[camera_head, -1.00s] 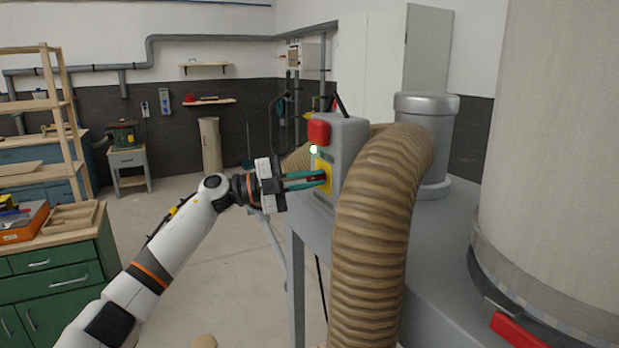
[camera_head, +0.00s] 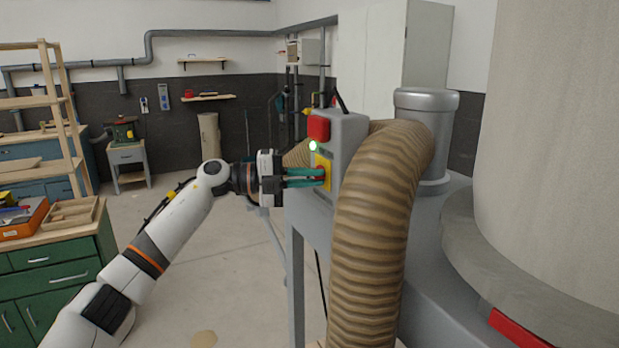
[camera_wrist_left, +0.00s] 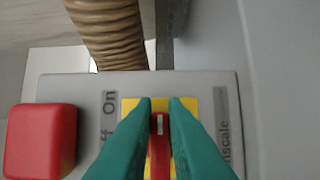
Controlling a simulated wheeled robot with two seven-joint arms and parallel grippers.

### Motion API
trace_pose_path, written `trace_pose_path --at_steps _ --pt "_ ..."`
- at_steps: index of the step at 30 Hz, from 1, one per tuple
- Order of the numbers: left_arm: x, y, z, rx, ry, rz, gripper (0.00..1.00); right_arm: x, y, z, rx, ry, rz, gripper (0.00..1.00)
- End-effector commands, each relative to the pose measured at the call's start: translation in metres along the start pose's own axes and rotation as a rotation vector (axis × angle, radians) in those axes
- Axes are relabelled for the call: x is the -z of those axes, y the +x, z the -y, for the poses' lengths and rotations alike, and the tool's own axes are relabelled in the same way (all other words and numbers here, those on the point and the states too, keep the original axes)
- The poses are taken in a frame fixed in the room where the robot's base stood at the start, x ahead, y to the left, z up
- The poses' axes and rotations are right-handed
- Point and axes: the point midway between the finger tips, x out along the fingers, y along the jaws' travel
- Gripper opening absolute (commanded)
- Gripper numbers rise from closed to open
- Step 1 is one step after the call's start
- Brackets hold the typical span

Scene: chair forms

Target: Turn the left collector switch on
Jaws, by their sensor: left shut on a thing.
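The grey collector switch box (camera_head: 346,140) stands on a grey machine. It has a red block (camera_head: 318,129) at the top, a glowing green light (camera_head: 313,146) and a yellow plate (camera_head: 326,181) with a red switch handle (camera_wrist_left: 160,150). My left gripper (camera_head: 322,177) reaches in from the left, its green fingers shut on the red handle. In the left wrist view, the fingers (camera_wrist_left: 161,104) flank the handle, and the lettering "On" (camera_wrist_left: 110,103) is left of the yellow plate. The lettering below it is partly hidden. My right gripper is not in view.
A thick ribbed tan hose (camera_head: 372,230) curves down just right of the box. A metal cylinder (camera_head: 424,130) and a large pale drum (camera_head: 550,130) stand farther right. A green cabinet (camera_head: 60,280) is at the left. The floor between is mostly open.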

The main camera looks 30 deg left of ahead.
Motion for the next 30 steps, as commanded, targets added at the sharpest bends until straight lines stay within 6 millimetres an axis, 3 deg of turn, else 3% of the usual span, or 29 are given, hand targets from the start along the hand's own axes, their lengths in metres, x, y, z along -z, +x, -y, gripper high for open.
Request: trace_pose_path --at_steps 5,6,9,20,23,30 --pt "0.002 -0.001 0.000 0.000 0.002 -0.006 0.00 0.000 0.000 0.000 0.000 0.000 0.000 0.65" --pt "0.002 -0.001 0.000 0.000 0.002 -0.006 0.18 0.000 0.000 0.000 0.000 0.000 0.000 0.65" --pt "0.001 -0.001 -0.001 -0.001 0.002 -0.005 0.34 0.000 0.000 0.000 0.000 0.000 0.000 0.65" --pt "0.001 -0.006 0.001 -0.002 0.001 -0.004 0.34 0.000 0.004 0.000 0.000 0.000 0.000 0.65" --pt "0.001 -0.019 0.003 0.000 0.002 -0.005 0.34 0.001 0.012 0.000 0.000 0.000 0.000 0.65" --pt "0.002 -0.070 0.005 0.000 0.002 -0.008 0.34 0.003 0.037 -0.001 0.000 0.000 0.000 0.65"
